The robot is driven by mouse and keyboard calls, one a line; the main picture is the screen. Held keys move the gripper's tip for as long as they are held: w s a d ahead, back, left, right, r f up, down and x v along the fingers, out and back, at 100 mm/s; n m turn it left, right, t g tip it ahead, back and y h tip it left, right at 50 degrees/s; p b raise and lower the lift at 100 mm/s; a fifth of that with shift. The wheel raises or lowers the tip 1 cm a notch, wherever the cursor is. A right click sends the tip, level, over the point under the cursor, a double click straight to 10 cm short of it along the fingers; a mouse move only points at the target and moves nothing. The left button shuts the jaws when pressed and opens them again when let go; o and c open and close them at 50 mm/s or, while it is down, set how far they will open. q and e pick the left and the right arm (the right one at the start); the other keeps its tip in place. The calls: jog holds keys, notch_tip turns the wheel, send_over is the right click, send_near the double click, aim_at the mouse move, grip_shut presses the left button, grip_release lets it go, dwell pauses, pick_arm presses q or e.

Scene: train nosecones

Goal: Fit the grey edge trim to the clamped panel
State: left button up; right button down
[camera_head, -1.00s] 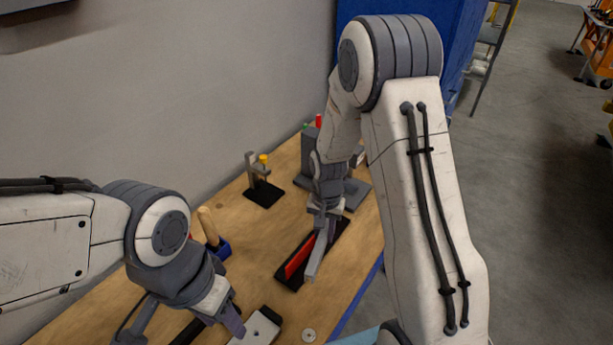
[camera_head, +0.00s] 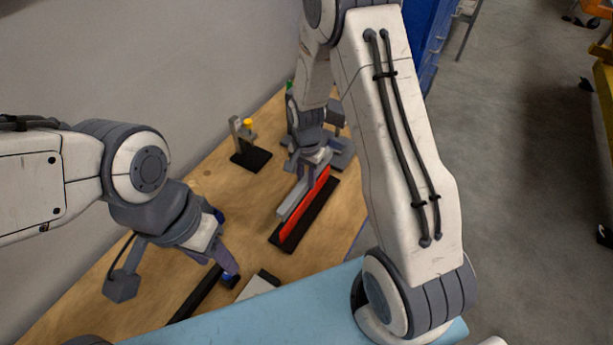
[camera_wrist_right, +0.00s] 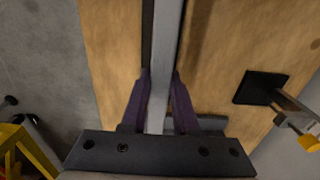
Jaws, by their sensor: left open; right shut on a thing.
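The red panel (camera_head: 304,204) stands on edge in a long black clamp base (camera_head: 317,214) on the bench. The grey edge trim (camera_head: 290,199) is a long bar just left of the panel in the head view; I cannot tell whether they touch. My right gripper (camera_head: 308,166) is shut on the trim near its far end. In the right wrist view the trim (camera_wrist_right: 166,50) runs away between the two fingers (camera_wrist_right: 160,100), and the panel is not clearly seen. My left gripper (camera_head: 231,279) is open and empty above the near left part of the bench.
A small black stand with a yellow knob (camera_head: 249,124) is at the back of the wooden bench (camera_head: 240,200); it also shows in the right wrist view (camera_wrist_right: 308,141). A black strip (camera_head: 196,293) and a pale block (camera_head: 258,284) lie in front, near my left gripper.

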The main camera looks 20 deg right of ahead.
jog(key=shift+f+b, duration=2.8)
jog(key=shift+f, duration=1.05)
jog(key=c, duration=0.6)
grip_release()
notch_tip(320, 180, up, 10)
jog(key=shift+r+b, duration=0.25)
jog(key=shift+b, duration=0.8)
